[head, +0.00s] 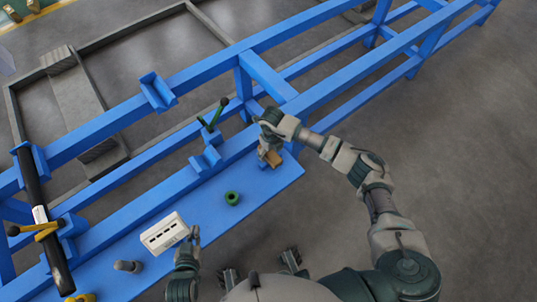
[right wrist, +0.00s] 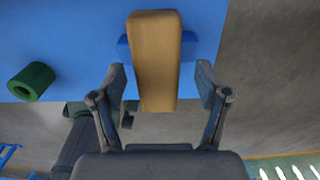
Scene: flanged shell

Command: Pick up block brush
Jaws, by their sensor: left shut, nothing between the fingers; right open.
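The block brush shows a tan wooden block (right wrist: 155,60) in the right wrist view, with a blue part under it at both sides. It lies on the blue bench; in the head view its tan end (head: 274,158) shows beside my right gripper (head: 266,145), which partly hides it. My right gripper (right wrist: 160,76) is open, with one finger on each side of the block and visible gaps between. My left gripper (head: 193,236) is shut and empty, close to the white slotted box.
A green ring (head: 232,198) and a white slotted box (head: 165,233) are on the blue bench (head: 130,210). A green-handled clamp (head: 212,125) stands behind the brush. A dark pipe (head: 42,215) lies across the frame at left. Grey floor is open at right.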

